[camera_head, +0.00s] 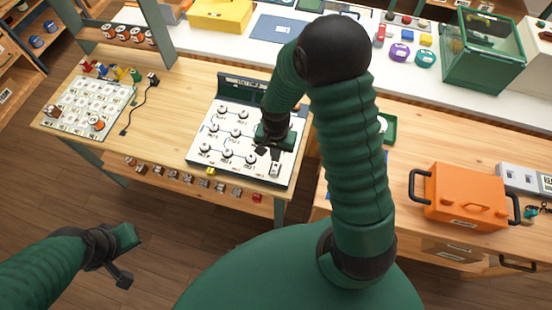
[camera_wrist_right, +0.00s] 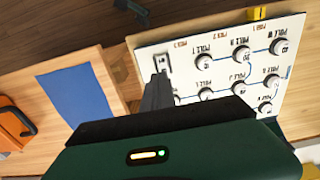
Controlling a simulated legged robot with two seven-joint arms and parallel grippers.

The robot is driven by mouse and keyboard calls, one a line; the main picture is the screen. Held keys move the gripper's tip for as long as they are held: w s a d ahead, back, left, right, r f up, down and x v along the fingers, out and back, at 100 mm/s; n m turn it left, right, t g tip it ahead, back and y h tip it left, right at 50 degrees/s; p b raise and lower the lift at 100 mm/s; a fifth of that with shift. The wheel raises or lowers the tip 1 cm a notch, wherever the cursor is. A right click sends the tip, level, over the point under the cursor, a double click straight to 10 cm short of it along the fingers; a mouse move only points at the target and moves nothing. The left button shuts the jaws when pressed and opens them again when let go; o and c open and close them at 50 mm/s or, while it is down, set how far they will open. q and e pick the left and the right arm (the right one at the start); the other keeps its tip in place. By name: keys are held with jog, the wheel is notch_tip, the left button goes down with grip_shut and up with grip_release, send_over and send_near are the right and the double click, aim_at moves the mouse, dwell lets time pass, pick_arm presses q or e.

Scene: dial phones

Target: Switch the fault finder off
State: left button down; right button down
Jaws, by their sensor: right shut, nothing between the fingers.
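The fault finder looks to be the white board (camera_head: 208,151) with round, POLE-labelled knobs, blue lines and a dark upright back panel. It lies on the wooden table and also shows in the right wrist view (camera_wrist_right: 189,90). A small switch (camera_head: 275,168) sits at its near right corner; in the wrist view the switch (camera_wrist_right: 162,62) is just beyond my fingertips. Its on or off position is too small to tell. My right gripper (camera_head: 267,150) is shut and empty, above the board close to the switch; contact is unclear. My left gripper (camera_head: 125,262) hangs over the floor, away from the table.
A label board (camera_head: 88,105) and a black cable (camera_head: 140,105) lie left on the table. Several small parts line its front edge. An orange case (camera_head: 464,198) stands on the right bench. A green clear-lidded box (camera_head: 482,60) stands behind. My right arm hides the middle.

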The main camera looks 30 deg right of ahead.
jog(key=r, duration=0.5)
jog(key=shift+s+a+r, duration=0.2)
jog(key=shift+a+r, duration=0.05)
jog(key=s+a+r+n+t+b, duration=0.1)
jog(key=s+a+n+b, duration=0.3)
jog(key=n, duration=0.5)
jog(key=shift+s+a+r+n+t, duration=0.35)
jog(key=shift+s+n+t, duration=0.1)
jog(key=shift+t, duration=0.35)
jog(key=shift+s, duration=0.2)
jog(key=shift+w+a, duration=0.1)
